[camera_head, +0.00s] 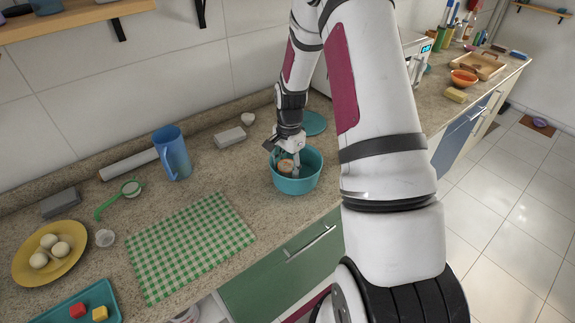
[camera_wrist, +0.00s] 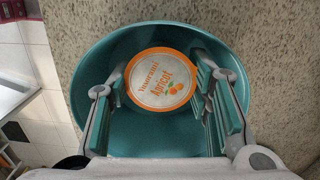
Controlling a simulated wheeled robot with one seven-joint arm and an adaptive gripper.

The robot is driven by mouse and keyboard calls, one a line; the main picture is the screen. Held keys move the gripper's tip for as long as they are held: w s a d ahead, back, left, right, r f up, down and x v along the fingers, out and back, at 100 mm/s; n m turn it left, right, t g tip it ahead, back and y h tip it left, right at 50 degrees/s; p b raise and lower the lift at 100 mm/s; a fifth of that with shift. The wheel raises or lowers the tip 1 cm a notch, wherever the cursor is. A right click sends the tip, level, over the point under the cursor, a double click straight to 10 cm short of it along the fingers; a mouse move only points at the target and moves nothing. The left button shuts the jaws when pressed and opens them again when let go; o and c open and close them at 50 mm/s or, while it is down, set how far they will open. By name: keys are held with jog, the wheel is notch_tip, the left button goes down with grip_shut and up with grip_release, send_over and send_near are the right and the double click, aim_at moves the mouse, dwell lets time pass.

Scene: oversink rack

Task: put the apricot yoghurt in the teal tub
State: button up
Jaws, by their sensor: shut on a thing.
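My gripper (camera_head: 288,160) reaches down into the tub, shut on the yoghurt (camera_head: 285,168). The fingers (camera_wrist: 160,95) are on both sides of the cup. Whether the cup touches the tub's floor I cannot tell.
A teal lid-like disc (camera_head: 313,123) lies behind the tub. A blue jug (camera_head: 173,153), a grey block (camera_head: 229,137) and a green checked cloth (camera_head: 190,243) are to the left. A yellow plate (camera_head: 50,272) holds several pale round things. Bare counter lies between jug and tub.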

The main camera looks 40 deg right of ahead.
aim_at(289, 164)
jog(key=shift+f, duration=0.6)
jog(key=o, duration=1.4)
jog(key=shift+o, duration=0.2)
jog(key=s+a+r+n+t, duration=0.1)
jog(key=s+a+r+n, duration=0.15)
jog(key=r, duration=0.95)
jog(key=s+a+r+n, duration=0.15)
jog(key=a+r, duration=0.25)
jog(key=r, duration=0.7)
jog(key=s+a+r+n+t, duration=0.2)
jog(key=s+a+r+n, duration=0.4)
jog(key=s, duration=0.3)
jog(key=s+a+r+n+t, duration=0.2)
jog(key=s+a+r+n, duration=0.3)
jog(key=s, duration=0.4)
jog(key=shift+s+a+r+n+t, duration=0.35)
jog(key=shift+r+n, duration=0.2)
jog(key=shift+n, duration=0.25)
